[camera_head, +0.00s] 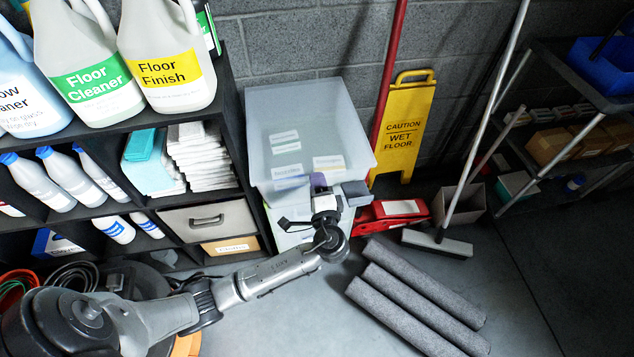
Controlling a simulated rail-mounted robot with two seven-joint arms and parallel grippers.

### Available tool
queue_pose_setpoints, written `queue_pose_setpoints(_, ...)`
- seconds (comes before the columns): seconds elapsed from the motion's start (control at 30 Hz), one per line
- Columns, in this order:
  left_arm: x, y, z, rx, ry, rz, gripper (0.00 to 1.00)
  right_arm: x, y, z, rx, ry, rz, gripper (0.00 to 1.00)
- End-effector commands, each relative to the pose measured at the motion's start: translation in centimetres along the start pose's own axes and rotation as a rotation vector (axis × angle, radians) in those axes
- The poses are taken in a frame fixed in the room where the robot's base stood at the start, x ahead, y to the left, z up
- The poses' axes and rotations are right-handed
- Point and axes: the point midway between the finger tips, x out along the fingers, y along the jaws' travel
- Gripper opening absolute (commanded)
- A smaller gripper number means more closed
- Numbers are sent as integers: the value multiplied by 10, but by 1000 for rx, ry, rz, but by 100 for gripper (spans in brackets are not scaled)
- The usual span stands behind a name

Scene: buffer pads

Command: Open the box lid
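A translucent grey plastic box (305,115) stands against the block wall, beside the shelf. Its top looks covered by a pale, cloudy lid, and several labels show on or through it. It appears to rest on a lighter bin below, partly hidden by my arm. My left gripper (322,190) is at the box's lower front edge, with a purple part and a grey block close to it. I cannot tell whether it touches the box. Its fingers are too small and overlapped to show open or shut. My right gripper is not in view.
A black shelf (228,100) with jugs, bottles and drawers stands left of the box. A yellow wet-floor sign (404,130), a red-handled tool and a broom (437,243) are to the right. Grey foam rolls (415,300) lie on the floor. Open floor lies at front right.

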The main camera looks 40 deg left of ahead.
Motion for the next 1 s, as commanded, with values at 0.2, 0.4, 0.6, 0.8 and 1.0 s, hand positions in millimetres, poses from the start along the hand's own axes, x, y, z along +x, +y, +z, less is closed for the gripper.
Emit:
queue_pose_setpoints(0.2, 9, 0, 0, -1, 0, 1, 33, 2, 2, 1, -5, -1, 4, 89)
queue_pose_setpoints(0.4, 10, 0, 0, -1, 0, 1, 33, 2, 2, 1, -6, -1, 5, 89)
queue_pose_setpoints(0.6, 10, 0, 0, 0, 0, 1, 22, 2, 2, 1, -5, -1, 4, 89)
queue_pose_setpoints(0.8, 10, 0, 0, 0, 0, 2, 3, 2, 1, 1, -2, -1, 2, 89)
queue_pose_setpoints(1.0, 10, 1, 0, 1, 0, 4, 0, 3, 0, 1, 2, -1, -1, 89)
